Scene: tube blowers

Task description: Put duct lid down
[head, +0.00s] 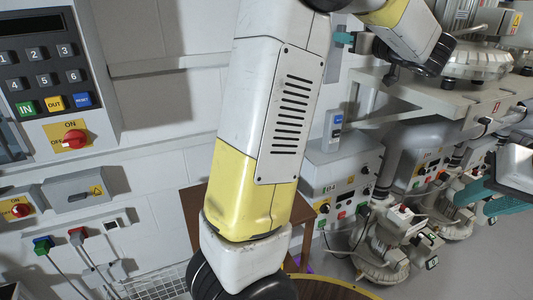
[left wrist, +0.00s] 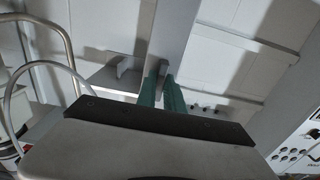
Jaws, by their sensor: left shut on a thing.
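My left gripper (head: 345,39) is at the top of the head view, right of my large white and yellow arm link. Its teal fingers (left wrist: 162,92) show in the left wrist view, close together on the lower end of a long grey strip, which looks like the duct lid (left wrist: 171,40). The strip runs up out of that view. In the head view a grey panel (head: 340,22) at the fingertips seems to be the same piece, mostly hidden.
A keypad panel (head: 45,70) and switch boxes are on the left wall. A wooden table (head: 325,290) is at the bottom, partly behind my arm. Grey machines (head: 385,245) and a bench (head: 385,95) fill the right. A curved metal tube (left wrist: 45,65) stands left in the wrist view.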

